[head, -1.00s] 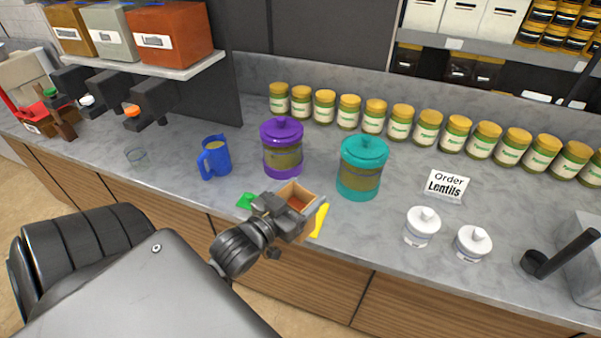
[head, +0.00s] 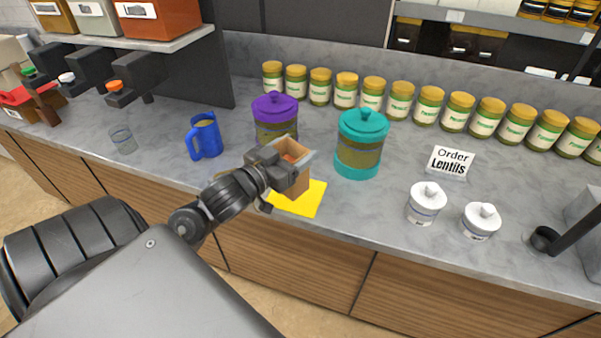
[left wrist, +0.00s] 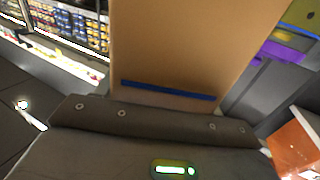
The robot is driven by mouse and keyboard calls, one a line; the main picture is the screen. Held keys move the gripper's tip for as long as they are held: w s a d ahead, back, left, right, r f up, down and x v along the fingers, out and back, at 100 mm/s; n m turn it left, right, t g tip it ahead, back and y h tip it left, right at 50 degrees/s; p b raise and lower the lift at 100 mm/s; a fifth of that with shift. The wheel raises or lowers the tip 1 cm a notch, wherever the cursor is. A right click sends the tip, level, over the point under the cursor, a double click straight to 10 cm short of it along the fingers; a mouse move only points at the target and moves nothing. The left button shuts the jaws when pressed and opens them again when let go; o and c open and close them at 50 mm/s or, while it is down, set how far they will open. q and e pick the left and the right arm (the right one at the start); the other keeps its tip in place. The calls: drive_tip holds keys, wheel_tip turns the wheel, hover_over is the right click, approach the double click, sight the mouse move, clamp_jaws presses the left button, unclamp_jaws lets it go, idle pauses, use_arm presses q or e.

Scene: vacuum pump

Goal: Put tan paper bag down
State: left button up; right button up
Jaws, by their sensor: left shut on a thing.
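The tan paper bag (head: 293,178) is open at the top, with something orange-brown inside. My left gripper (head: 283,166) is shut on it and holds it upright at the counter's front edge, over a yellow mat (head: 306,203). I cannot tell whether its bottom touches the mat. In the left wrist view the bag (left wrist: 190,45) fills the upper middle, with a blue strip low on its side. My right gripper is not in view.
A purple-lidded canister (head: 275,112) and a teal canister (head: 360,140) stand close behind the bag. A blue pitcher (head: 206,138) stands left. White jars (head: 425,204) and an "Order Lentils" sign (head: 450,162) stand right. Several yellow-lidded jars (head: 373,92) line the back.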

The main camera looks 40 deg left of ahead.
use_arm(q)
drive_tip(key=w+a+f+b, duration=0.2)
drive_tip(key=w+f, duration=0.4)
drive_tip(key=f, duration=0.4)
drive_tip(key=shift+a, duration=0.65)
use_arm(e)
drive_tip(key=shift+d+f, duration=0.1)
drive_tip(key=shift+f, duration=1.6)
use_arm(q)
drive_tip(key=shift+w, duration=0.1)
drive_tip(key=o, duration=1)
drive_tip(key=shift+o, duration=0.2)
